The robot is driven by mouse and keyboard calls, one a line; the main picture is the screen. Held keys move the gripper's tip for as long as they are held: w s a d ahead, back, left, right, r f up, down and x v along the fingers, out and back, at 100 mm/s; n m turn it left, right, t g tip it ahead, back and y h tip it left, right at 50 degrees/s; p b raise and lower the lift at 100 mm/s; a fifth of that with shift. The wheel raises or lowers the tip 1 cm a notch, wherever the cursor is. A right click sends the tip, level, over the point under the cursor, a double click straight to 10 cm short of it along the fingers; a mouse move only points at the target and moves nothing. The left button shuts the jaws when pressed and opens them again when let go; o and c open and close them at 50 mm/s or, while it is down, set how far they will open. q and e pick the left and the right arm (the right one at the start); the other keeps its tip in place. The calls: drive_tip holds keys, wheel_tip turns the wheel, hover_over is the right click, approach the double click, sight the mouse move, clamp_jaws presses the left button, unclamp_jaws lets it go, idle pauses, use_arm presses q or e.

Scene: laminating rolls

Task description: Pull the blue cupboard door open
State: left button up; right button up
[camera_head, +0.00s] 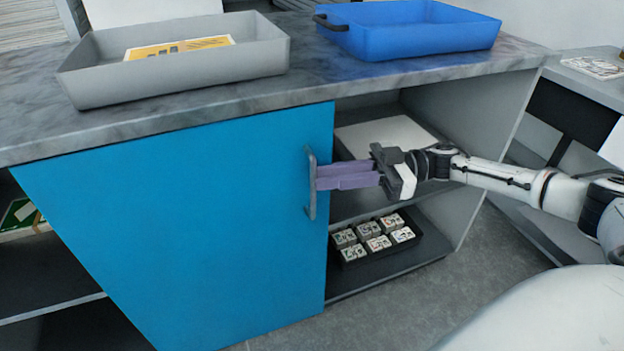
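The blue cupboard door (190,230) is a flat panel below the grey countertop. Open shelf space shows to its left and to its right. A grey vertical bar handle (310,200) stands near the door's right edge. My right gripper (320,178) comes in from the right, its purple fingers pointing left with their tips at the middle of the handle. The fingers look close together. I cannot tell whether they are closed around the bar or only beside it. My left gripper is not in view.
On the marbled countertop (310,75) stand a grey tray (190,78) with a yellow-and-white item and a blue tray (420,35). A black tray (385,250) of several small boxes sits on the lower right shelf. Grey floor is free at the front.

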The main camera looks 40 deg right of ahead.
drive_tip(key=shift+x, duration=1.75)
clamp_jaws()
